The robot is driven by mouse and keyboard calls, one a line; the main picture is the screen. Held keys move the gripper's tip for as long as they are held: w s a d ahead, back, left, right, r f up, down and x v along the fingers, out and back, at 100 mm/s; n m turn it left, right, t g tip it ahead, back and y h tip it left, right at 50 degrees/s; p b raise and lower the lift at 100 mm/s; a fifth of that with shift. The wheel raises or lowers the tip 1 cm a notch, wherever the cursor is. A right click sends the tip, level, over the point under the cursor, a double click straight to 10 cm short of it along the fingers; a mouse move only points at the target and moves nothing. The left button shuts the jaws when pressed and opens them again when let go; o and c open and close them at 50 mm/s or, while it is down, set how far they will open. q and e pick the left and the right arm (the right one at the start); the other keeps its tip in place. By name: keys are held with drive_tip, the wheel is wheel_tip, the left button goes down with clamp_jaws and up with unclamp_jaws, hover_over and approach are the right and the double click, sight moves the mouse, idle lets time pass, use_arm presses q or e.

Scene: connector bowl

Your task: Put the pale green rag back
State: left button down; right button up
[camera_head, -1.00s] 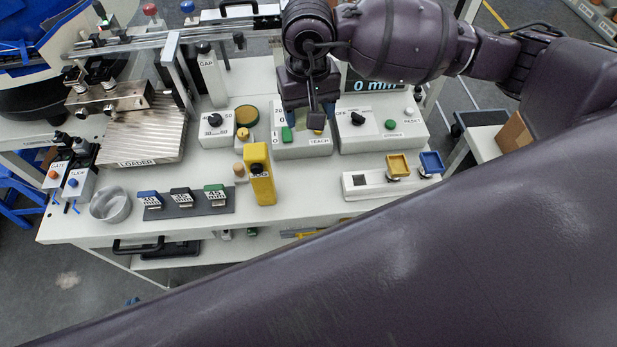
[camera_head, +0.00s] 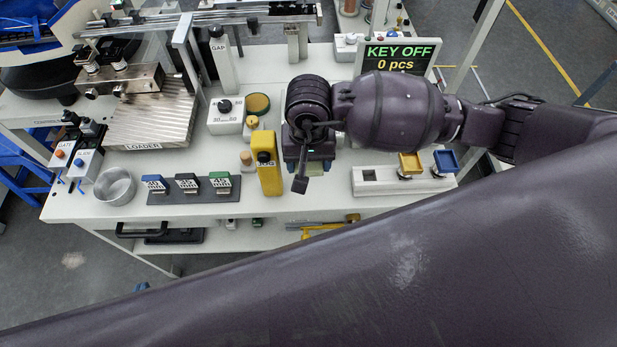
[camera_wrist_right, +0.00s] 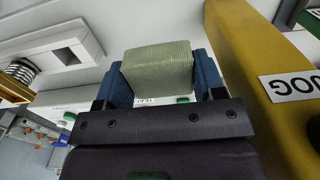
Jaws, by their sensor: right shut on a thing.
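The pale green rag (camera_wrist_right: 158,68) is a folded, woven block. In the right wrist view it sits between the two blue fingers of my right gripper (camera_wrist_right: 165,85), which is shut on it. In the head view my right gripper (camera_head: 312,165) points down over the white table, just right of the yellow JOG block (camera_head: 267,180). The rag is mostly hidden there by the gripper. I cannot tell whether it touches the table. My left gripper is not in view.
The yellow JOG block (camera_wrist_right: 255,80) stands close beside the gripper. A white block (camera_head: 365,187) with a square hole and yellow and blue trays is to the right. A dark rack (camera_head: 193,197) with several labelled pieces is left. A screen (camera_head: 400,57) reads KEY OFF.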

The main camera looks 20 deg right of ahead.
sight(309, 186)
drive_tip(key=shift+f, duration=3.75)
drive_tip(key=shift+f+b, duration=0.15)
drive_tip(key=shift+b, duration=0.2)
drive_tip(key=o, duration=0.9)
drive_tip(key=shift+r, duration=0.25)
wheel_tip(309, 186, up, 11)
drive_tip(key=shift+f+p, duration=0.1)
drive_tip(key=shift+p, duration=0.2)
drive_tip(key=shift+r, duration=0.55)
